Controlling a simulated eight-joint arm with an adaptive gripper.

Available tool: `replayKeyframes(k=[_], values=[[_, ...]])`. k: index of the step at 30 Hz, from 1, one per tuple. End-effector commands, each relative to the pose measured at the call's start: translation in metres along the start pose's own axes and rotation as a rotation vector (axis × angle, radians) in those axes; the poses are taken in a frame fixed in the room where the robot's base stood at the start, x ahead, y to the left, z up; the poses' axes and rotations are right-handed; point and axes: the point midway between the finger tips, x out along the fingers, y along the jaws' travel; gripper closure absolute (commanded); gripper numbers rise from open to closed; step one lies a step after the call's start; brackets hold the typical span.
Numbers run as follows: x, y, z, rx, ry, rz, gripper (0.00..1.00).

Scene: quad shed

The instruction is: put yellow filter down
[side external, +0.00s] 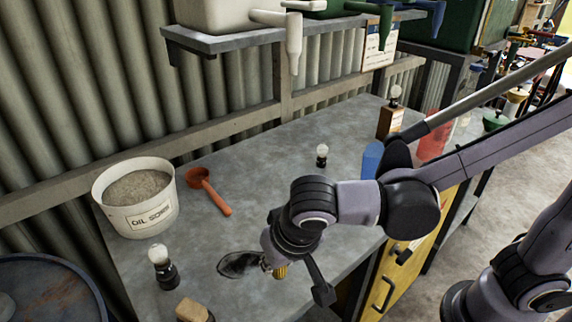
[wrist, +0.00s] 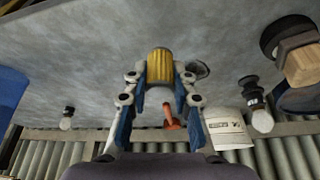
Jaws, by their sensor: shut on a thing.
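The yellow ribbed filter (wrist: 160,63) is between the two fingers of my gripper (wrist: 160,76) in the wrist view, and the gripper is shut on it. In the side external view, a small part of the yellow filter (side external: 280,271) shows below my gripper (side external: 276,265), low over the front of the grey bench (side external: 262,183). A dark oily patch (side external: 238,264) lies on the bench just left of it. The gripper hides much of the filter, and I cannot tell whether its underside touches the bench.
A white tub (side external: 137,205) of grainy material and an orange scoop (side external: 207,190) are at the back left. White-topped dark items stand at front left (side external: 162,266) and further back (side external: 322,155). A blue object (side external: 371,160) is behind my arm. The bench middle is clear.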

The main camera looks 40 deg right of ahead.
Motion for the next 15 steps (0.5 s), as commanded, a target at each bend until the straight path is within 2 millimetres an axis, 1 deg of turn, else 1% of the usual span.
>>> replayKeyframes(k=[3,7,10,15], values=[[0.013,0.000,0.005,0.000,0.000,0.000,0.94],[0.026,0.000,0.010,0.000,0.000,0.000,0.94],[0.031,0.000,0.013,0.000,0.000,0.000,0.94],[0.032,0.000,0.013,0.000,0.000,0.000,0.94]])
